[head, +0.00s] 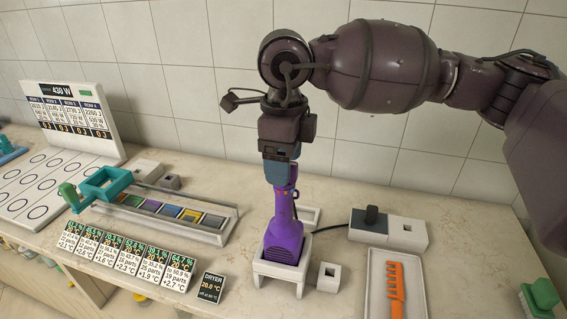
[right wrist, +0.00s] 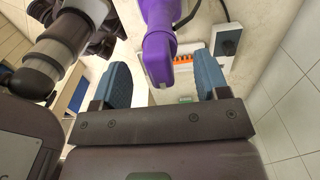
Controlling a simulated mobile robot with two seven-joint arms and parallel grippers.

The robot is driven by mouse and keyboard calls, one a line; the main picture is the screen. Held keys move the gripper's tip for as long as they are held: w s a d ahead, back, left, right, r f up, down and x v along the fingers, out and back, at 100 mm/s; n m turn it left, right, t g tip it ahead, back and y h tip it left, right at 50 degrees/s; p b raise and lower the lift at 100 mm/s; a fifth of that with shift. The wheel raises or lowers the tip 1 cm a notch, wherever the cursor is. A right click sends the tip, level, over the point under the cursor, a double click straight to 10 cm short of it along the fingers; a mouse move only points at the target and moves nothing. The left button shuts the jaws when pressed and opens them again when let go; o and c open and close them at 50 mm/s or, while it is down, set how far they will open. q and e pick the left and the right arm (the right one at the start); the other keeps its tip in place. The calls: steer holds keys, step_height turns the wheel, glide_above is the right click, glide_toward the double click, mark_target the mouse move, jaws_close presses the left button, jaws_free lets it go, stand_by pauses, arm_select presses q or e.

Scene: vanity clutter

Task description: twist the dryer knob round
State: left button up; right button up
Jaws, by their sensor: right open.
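The purple dryer (head: 284,240) stands upright, its wide end in a white stand (head: 282,273) on the counter. My right gripper (head: 282,178) points down over the top of the dryer's handle. In the right wrist view its two blue fingers (right wrist: 162,78) are apart, with the purple handle (right wrist: 159,45) in the gap or just beyond; contact cannot be told. My left gripper is not seen.
A white tray with an orange comb (head: 396,290) lies at the front right. A small white block (head: 328,277) stands beside the stand. A tiled wall closes the back.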

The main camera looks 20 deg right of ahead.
steer(key=shift+r+p, duration=1.15)
steer(key=shift+r, duration=1.3)
steer(key=shift+r+p, duration=0.45)
steer(key=shift+r, duration=0.6)
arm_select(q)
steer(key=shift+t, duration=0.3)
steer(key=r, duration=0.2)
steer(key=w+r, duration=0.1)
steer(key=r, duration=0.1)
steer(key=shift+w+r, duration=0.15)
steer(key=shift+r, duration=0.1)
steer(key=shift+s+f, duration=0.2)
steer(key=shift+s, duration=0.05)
arm_select(e)
steer(key=shift+f, duration=0.1)
